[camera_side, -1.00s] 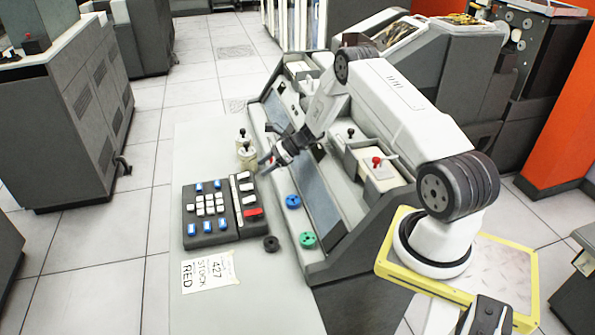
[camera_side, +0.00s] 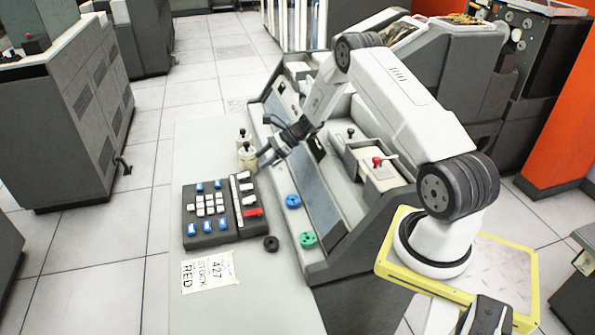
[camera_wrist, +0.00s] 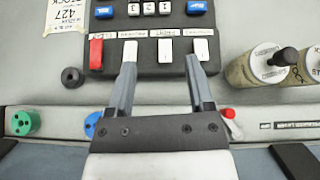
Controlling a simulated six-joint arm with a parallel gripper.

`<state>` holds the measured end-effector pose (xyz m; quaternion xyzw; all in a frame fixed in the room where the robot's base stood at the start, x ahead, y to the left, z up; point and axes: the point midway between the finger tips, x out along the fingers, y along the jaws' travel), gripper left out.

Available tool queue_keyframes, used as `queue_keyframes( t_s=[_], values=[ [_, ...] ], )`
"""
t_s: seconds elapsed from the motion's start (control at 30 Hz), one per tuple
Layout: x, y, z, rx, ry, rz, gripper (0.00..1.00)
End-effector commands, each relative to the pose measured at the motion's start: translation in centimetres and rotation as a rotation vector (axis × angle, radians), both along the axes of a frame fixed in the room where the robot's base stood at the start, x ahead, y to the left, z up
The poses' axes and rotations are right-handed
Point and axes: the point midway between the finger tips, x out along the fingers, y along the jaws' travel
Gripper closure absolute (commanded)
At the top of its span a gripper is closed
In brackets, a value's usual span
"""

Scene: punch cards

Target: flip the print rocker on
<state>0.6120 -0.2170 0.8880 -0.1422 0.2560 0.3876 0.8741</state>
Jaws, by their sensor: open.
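A dark control box (camera_side: 210,240) lies on the light table and bears a row of rockers. In the wrist view the row has a red rocker (camera_wrist: 96,53) at the left, then a white rocker (camera_wrist: 130,51), a middle white rocker (camera_wrist: 165,50) and a right white rocker (camera_wrist: 201,49). Each has a small label above it, too small to tell surely which says print. My gripper (camera_wrist: 160,72) is open and empty. Its fingertips lie just short of the white rockers, spread either side of the middle one. In the side view my gripper (camera_side: 264,159) hovers by the box's far end.
Two cream knobbed cylinders (camera_side: 246,155) stand just beyond the box. A paper note (camera_side: 208,272) lies in front. The sloped console (camera_side: 345,215) rises to the right.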

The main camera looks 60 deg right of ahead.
Motion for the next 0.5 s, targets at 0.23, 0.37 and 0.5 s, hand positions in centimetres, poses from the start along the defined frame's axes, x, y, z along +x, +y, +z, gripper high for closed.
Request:
queue_keyframes(
  t_s=[0.23,0.37,0.5],
  values=[
    [0.1,1.9,-0.7,-0.235,-0.107,0.313,0.32],
    [0.2,2.9,-1.3,-0.402,-0.199,0.567,0.32],
    [0.2,3.8,-1.8,-0.571,-0.310,0.863,0.32]
  ],
)
